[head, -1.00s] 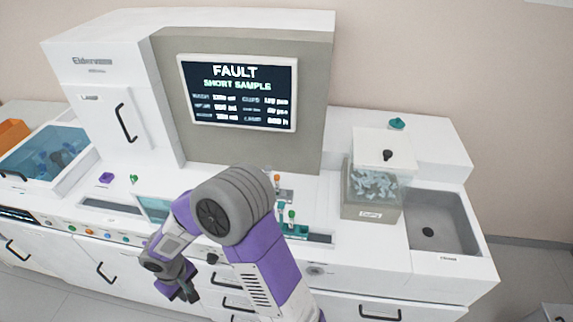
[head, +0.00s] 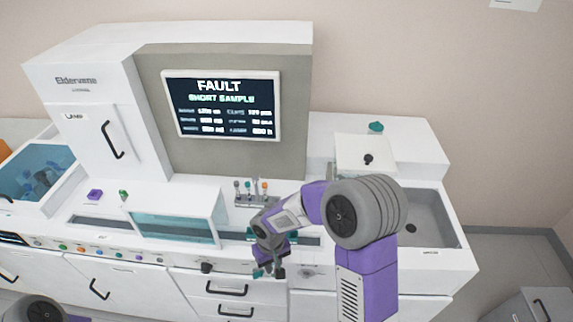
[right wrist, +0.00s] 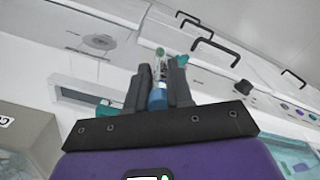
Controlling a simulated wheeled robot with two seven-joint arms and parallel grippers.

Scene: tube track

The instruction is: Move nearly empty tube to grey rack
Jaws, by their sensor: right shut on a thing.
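My right gripper (head: 268,272) hangs in front of the counter's front edge, above the drawers. It also shows in the right wrist view (right wrist: 158,80), with its fingers shut on a slim tube (right wrist: 158,72). The tube has a clear part, a blue part low between the fingers and a pale green end; its fill level is too small to tell. The grey rack (head: 243,201) stands on the counter below the screen, holding several tubes with grey, teal and orange caps. It lies behind the gripper, apart from it. My left gripper is out of view.
A teal-windowed box (head: 175,228) stands on the counter left of the gripper. The screen (head: 222,104) reads FAULT, SHORT SAMPLE. A lidded bin (head: 365,152) and a sink (head: 432,225) lie to the right, partly behind my right arm. Small purple (head: 95,194) and green pieces lie at left.

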